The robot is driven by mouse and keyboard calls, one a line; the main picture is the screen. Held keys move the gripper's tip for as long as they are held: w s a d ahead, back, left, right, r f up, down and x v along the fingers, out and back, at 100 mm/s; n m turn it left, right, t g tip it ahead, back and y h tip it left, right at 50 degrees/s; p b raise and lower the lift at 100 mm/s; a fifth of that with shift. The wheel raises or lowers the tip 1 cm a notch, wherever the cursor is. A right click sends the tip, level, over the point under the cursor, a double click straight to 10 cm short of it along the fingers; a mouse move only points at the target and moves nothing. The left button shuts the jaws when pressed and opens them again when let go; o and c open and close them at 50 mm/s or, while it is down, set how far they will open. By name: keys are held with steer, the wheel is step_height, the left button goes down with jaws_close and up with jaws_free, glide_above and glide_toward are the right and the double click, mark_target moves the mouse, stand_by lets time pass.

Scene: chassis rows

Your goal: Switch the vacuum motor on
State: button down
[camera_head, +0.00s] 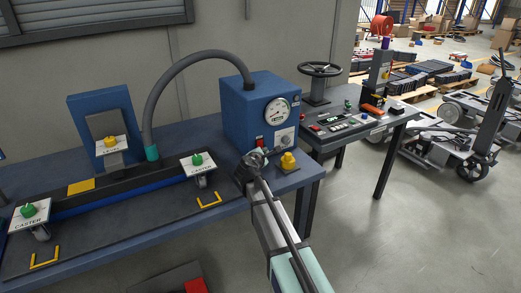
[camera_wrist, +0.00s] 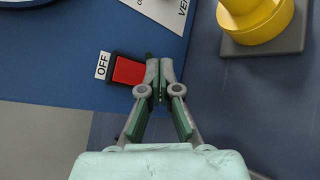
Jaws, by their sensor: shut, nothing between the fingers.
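The blue vacuum motor box (camera_head: 240,122) stands on the bench, with a round gauge (camera_head: 277,111) and a grey hose on top. Its red switch (camera_head: 259,140) shows low on the front face. In the wrist view the red switch (camera_wrist: 129,71) sits in a black frame beside a white label reading OFF (camera_wrist: 102,65). My gripper (camera_head: 256,157) is close to the front of the box. In the wrist view my gripper (camera_wrist: 160,78) is shut and empty, its tips beside the switch's right edge. I cannot tell whether they touch it.
A yellow knob (camera_head: 289,160) stands right of my gripper, and it also shows in the wrist view (camera_wrist: 258,18). The grey hose (camera_head: 177,82) arches left to a bench rail. Caster stations (camera_head: 198,163) stand on the left. A second bench with a handwheel (camera_head: 319,70) is at the right.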

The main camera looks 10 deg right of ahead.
steer(key=shift+w, duration=0.15)
stand_by(0.7)
steer(key=shift+w+a, duration=0.15)
steer(key=shift+w, duration=0.1)
steer(key=shift+w+a+f, duration=0.1)
steer(key=shift+w, duration=0.2)
stand_by(0.7)
steer(key=shift+s, duration=0.1)
steer(key=shift+s+d, duration=0.25)
steer(key=shift+s, duration=0.4)
steer(key=shift+s, duration=0.1)
steer(key=shift+s+d+r+p, duration=0.15)
steer(key=shift+s+d, duration=0.15)
steer(key=shift+s, duration=0.4)
steer(key=shift+s+d+r+p, duration=0.1)
steer(key=shift+s+d, duration=0.15)
steer(key=shift+s, duration=0.5)
steer(key=shift+s+d+r+p, duration=0.15)
steer(key=shift+s+d, duration=0.15)
steer(key=shift+s, duration=0.5)
